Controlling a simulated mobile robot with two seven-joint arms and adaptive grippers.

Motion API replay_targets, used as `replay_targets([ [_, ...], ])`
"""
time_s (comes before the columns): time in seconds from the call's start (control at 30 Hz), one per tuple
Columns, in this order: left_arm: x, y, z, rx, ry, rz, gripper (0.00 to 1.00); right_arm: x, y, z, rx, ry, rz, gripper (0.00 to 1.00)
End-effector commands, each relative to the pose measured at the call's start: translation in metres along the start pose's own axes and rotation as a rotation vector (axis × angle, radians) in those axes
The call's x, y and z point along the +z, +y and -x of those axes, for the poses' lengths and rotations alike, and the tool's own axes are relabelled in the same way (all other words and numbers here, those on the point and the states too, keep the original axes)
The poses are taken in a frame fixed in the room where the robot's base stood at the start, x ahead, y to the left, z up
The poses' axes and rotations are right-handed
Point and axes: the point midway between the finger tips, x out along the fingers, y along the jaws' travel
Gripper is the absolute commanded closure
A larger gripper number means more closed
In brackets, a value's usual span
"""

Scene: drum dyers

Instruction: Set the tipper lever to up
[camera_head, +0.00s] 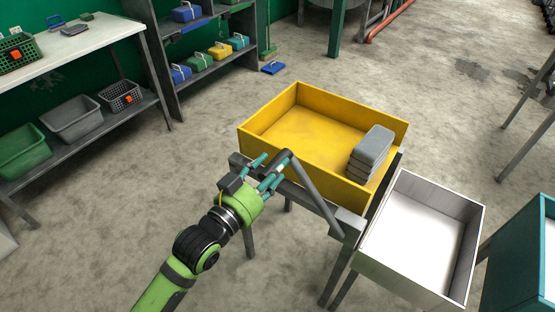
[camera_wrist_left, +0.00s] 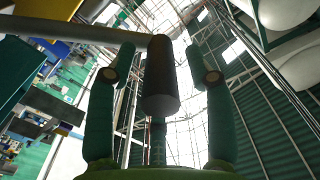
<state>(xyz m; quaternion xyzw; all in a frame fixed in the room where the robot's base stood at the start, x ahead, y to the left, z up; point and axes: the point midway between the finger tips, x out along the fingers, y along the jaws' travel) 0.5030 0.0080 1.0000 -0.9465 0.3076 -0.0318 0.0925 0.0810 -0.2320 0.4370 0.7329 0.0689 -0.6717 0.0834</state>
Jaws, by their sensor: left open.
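The tipper is a yellow tray (camera_head: 300,133) on a grey metal frame (camera_head: 345,222). Its lever (camera_head: 316,195) is a grey rod rising from the near right corner of the frame towards the left, with a thick dark grip at its end. My left gripper (camera_head: 267,171) is at the grip end, open, its teal fingers spread. In the left wrist view the dark grip (camera_wrist_left: 161,80) lies between the two open fingers, apart from both, and the rod runs off to the left. My right gripper is not in view.
Grey stacked blocks (camera_head: 370,154) sit in the tray's right end. A white bin (camera_head: 405,268) stands to the right of the frame, with a teal box (camera_head: 525,262) beyond it. A table (camera_head: 80,45) and shelves with small containers are at the left.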

Motion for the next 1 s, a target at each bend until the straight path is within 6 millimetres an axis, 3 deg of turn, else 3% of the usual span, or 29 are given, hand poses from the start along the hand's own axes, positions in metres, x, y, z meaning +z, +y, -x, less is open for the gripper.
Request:
replay_targets([
  [0.2, -0.001, 0.000, -0.019, 0.000, 0.001, 0.000, 0.48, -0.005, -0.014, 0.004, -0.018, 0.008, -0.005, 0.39],
  [0.47, 0.000, 0.000, -0.020, 0.000, 0.000, 0.000, 0.48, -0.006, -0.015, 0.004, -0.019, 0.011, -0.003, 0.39],
  [0.57, 0.000, 0.000, -0.020, 0.000, 0.000, 0.000, 0.84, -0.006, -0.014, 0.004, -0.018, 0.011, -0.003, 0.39],
  [0.6, 0.000, 0.000, -0.020, 0.000, 0.000, 0.000, 1.00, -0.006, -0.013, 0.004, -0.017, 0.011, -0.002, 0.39],
  [1.0, -0.003, -0.004, -0.020, 0.000, -0.003, -0.027, 1.00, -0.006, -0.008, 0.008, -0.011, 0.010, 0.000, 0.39],
])
